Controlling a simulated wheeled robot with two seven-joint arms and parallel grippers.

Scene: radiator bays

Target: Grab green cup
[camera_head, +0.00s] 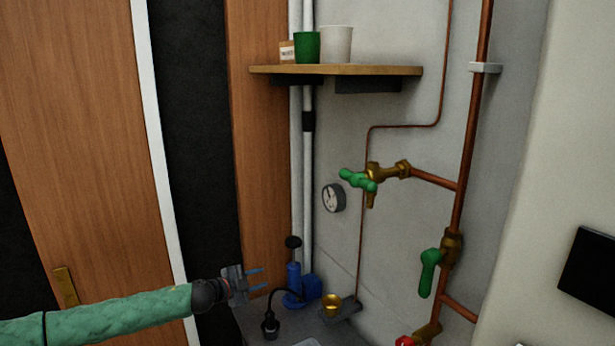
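The green cup (307,47) stands upright on a wooden wall shelf (390,70), between a small tan labelled box (286,51) and a larger off-white cup (337,44). My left gripper (260,278) is low in the view, well below the shelf and a little left of the cup. Its two fingers point right and are apart, with nothing seen between them. My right gripper is not in view.
A blue pump (294,280), a brass cup-shaped part (331,304) and a black cable crowd the surface below. Copper pipes (465,150) with a green-handled tap (358,180) and a gauge (334,198) line the wall to the right. The space between gripper and shelf looks mostly clear.

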